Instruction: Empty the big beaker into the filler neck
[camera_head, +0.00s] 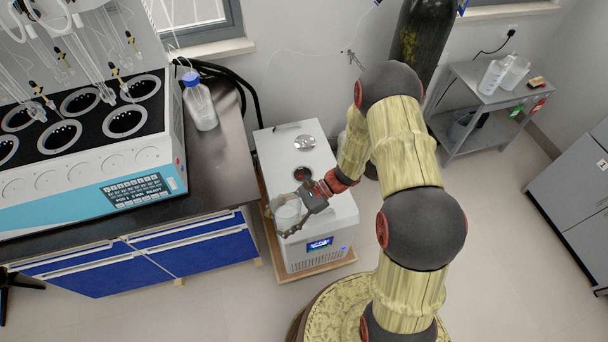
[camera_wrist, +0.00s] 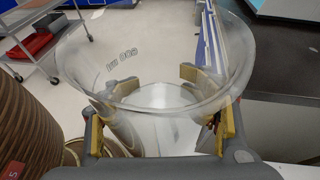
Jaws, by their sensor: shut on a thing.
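The big beaker (camera_head: 287,212) is clear glass and hangs over the front left of the white chiller box. It fills much of the wrist view (camera_wrist: 160,60), with its wide rim toward the camera and printed marks on its wall. My gripper (camera_head: 300,212) is shut around the beaker, with a tan-padded finger on each side in the wrist view (camera_wrist: 160,100). I cannot tell how much liquid is in it. The filler neck (camera_head: 302,173) is a dark round opening on the chiller's top, behind the beaker and apart from it.
The white chiller (camera_head: 318,255) has a lit front display and a shiny round part (camera_head: 304,143) on top, and stands on a wooden base. A dark bench with a blue-capped bottle (camera_head: 200,105) and the distiller (camera_head: 80,125) is on the left. A grey cart (camera_head: 490,95) stands back right.

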